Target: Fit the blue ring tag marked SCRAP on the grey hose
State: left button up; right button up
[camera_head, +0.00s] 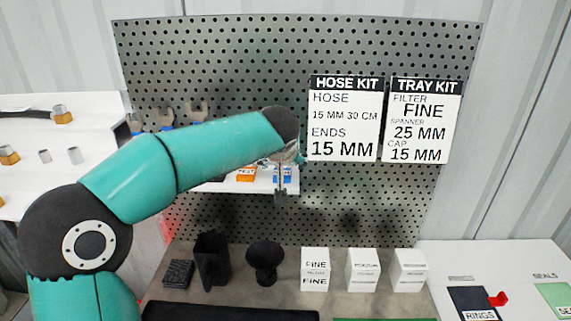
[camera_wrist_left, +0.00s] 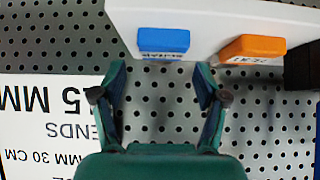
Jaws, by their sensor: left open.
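A blue tag (camera_wrist_left: 163,40) sits at the edge of a white shelf (camera_wrist_left: 205,18) in the left wrist view; its lettering is upside down and too blurred to read surely. An orange tag (camera_wrist_left: 252,48) sits beside it. My left gripper (camera_wrist_left: 160,98) is open and empty, with the blue tag just beyond its fingertips, between them in the picture and apart from them. In the head view the left gripper (camera_head: 281,192) is at the small shelf, partly covering the blue tag (camera_head: 288,176). I cannot make out a grey hose. My right gripper is not in view.
A perforated panel (camera_head: 400,40) stands behind, with HOSE KIT (camera_head: 344,118) and TRAY KIT (camera_head: 425,120) signs. White boxes (camera_head: 315,268) and a black funnel-shaped holder (camera_head: 265,258) stand on the bench below. A RINGS pad (camera_head: 475,298) lies at right. Fittings sit on the left shelf (camera_head: 85,160).

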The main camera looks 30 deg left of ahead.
pick_arm(q)
jog(key=shift+x, duration=1.05)
jog(key=c, duration=1.3)
jog(key=shift+s+r, duration=0.1)
